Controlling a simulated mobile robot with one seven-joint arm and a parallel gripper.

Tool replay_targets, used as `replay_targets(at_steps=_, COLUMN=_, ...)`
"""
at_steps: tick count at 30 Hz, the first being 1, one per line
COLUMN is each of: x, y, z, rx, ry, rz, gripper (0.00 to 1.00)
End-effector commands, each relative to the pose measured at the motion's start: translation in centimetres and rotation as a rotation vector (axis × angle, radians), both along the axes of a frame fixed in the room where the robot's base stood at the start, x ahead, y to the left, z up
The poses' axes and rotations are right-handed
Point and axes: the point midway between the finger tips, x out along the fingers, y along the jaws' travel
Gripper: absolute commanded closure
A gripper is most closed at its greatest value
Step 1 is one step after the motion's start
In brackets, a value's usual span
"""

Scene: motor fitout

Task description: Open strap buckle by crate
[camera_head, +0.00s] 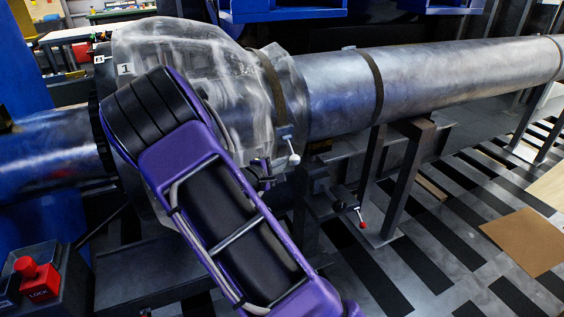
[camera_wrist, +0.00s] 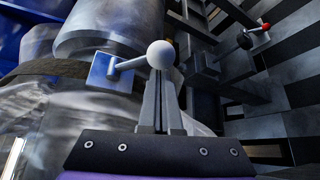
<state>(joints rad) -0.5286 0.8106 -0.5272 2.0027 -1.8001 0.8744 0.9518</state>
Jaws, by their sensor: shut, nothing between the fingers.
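The strap buckle (camera_head: 285,136) is a blue-grey plate with a short lever ending in a white ball knob (camera_head: 294,160). It sits at the lower end of a dark strap (camera_head: 271,85) around a clear wrapped cover (camera_head: 190,55) on a metal shaft. In the wrist view the buckle plate (camera_wrist: 105,72) is left of the white knob (camera_wrist: 161,54). My gripper (camera_wrist: 162,85) is shut and empty, its fingertips just below or behind the knob; contact cannot be told. In the head view my gripper (camera_head: 272,170) is small and partly hidden by my arm. No crate is clearly identifiable.
A second strap (camera_head: 374,82) circles the bare shaft (camera_head: 450,75) to the right. A red-tipped lever (camera_head: 361,224) is below, near a dark support stand (camera_head: 405,185). A red lock button (camera_head: 32,270) is at lower left. The striped floor at right is mostly clear.

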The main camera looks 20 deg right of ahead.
Motion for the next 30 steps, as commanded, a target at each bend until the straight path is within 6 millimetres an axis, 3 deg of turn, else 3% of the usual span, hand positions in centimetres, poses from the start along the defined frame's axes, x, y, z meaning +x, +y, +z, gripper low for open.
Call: replay_targets(at_steps=30, x=-0.7, y=-0.1, z=1.0, rx=-0.005, ry=0.16, rz=-0.001, gripper=1.0)
